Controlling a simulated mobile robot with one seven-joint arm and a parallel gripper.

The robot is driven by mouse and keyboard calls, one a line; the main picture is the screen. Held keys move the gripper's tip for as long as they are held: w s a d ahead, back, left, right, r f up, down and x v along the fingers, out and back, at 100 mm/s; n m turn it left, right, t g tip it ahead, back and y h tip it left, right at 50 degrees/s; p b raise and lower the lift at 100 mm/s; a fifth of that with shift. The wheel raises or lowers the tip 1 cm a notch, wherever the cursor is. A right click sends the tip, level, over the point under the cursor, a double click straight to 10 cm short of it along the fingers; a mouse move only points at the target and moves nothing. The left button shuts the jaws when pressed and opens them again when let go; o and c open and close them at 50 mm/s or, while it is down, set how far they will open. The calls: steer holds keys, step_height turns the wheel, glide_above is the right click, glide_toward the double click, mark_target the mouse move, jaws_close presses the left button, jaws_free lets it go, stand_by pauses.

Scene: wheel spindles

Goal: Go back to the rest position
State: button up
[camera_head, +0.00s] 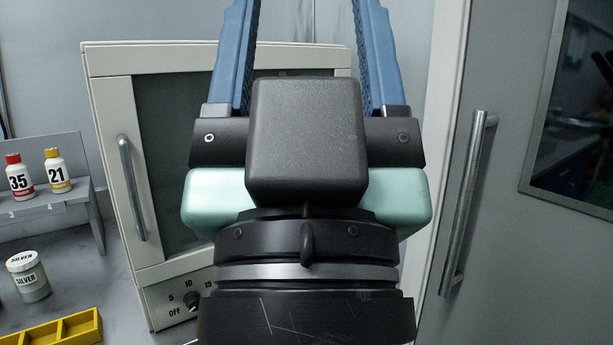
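My gripper (306,30) fills the middle of the head view, seen from its back, with its two blue fingers pointing up. The fingers stand wide apart and their tips run out of the top of the picture. Nothing shows between the parts of the fingers that are in view. The dark wrist and palm block hide much of what lies behind them. The gripper is in front of a cream cabinet (105,95) with a dark window, a bar handle and a dial marked OFF, 5, 10, 15.
A silver paint jar (30,278) and a yellow divided tray (55,330) are below. A grey door (510,240) with a long handle (467,205) stands at the right.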

step_height(320, 180, up, 18)
steer(key=p, duration=1.5)
steer(key=shift+f, duration=0.2)
